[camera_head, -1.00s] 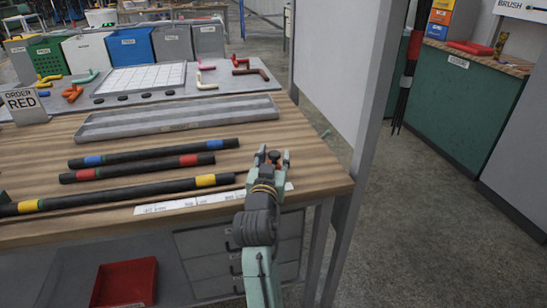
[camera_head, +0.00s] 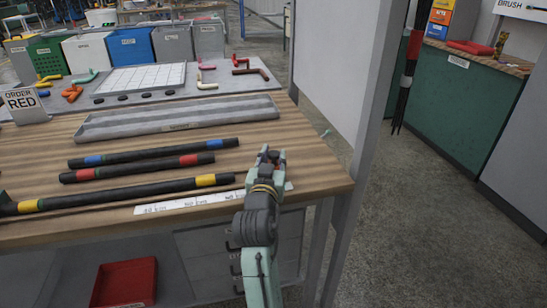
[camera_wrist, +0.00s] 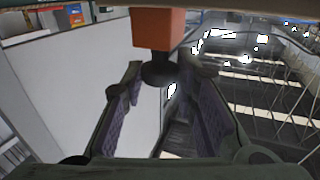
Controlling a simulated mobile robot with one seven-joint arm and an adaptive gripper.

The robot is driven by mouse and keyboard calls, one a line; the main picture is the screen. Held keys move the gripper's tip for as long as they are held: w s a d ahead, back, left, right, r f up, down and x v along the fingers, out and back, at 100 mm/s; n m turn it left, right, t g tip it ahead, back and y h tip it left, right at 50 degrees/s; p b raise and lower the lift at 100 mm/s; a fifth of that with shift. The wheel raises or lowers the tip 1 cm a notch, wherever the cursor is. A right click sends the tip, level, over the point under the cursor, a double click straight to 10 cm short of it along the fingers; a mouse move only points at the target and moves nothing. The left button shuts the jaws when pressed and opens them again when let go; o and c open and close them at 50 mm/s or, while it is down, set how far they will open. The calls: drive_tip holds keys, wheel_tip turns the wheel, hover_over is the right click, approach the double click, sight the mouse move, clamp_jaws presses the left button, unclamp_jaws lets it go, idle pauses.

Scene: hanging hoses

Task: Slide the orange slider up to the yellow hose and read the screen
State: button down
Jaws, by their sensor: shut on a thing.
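The orange slider (camera_wrist: 158,27) is a block with a black knob (camera_wrist: 158,72) below it in the wrist view. My gripper (camera_wrist: 166,75) has its purple-padded fingers either side of the knob, shut on it. In the head view my gripper (camera_head: 272,154) is at the table's right front, just past the right end of the white marked strip (camera_head: 190,203); it mostly hides the slider there. The yellow hose (camera_head: 125,192), black with yellow bands, lies nearest the front edge, its right end left of my gripper. I cannot make out a screen.
Black hoses with red (camera_head: 135,167) and blue (camera_head: 150,152) bands lie behind the yellow one. A grey tray (camera_head: 180,118) is farther back. A white panel (camera_head: 335,75) on a grey post stands close right of the table. A red bin (camera_head: 125,283) is below.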

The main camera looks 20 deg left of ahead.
drive_tip(key=s+a, duration=0.2)
drive_tip(key=a, duration=0.1)
drive_tip(key=s+a, duration=0.2)
drive_tip(key=s+a+b, duration=0.1)
drive_tip(key=s+a, duration=0.1)
drive_tip(key=a, duration=0.1)
drive_tip(key=shift+a, duration=0.35)
drive_tip(key=c, duration=1.3)
unclamp_jaws()
drive_tip(key=shift+a, duration=0.15)
drive_tip(key=shift+s+d, duration=0.15)
drive_tip(key=shift+d, duration=0.05)
drive_tip(key=s+d, duration=0.2)
drive_tip(key=s, duration=0.9)
drive_tip(key=shift+s, duration=0.25)
drive_tip(key=shift+r, duration=0.1)
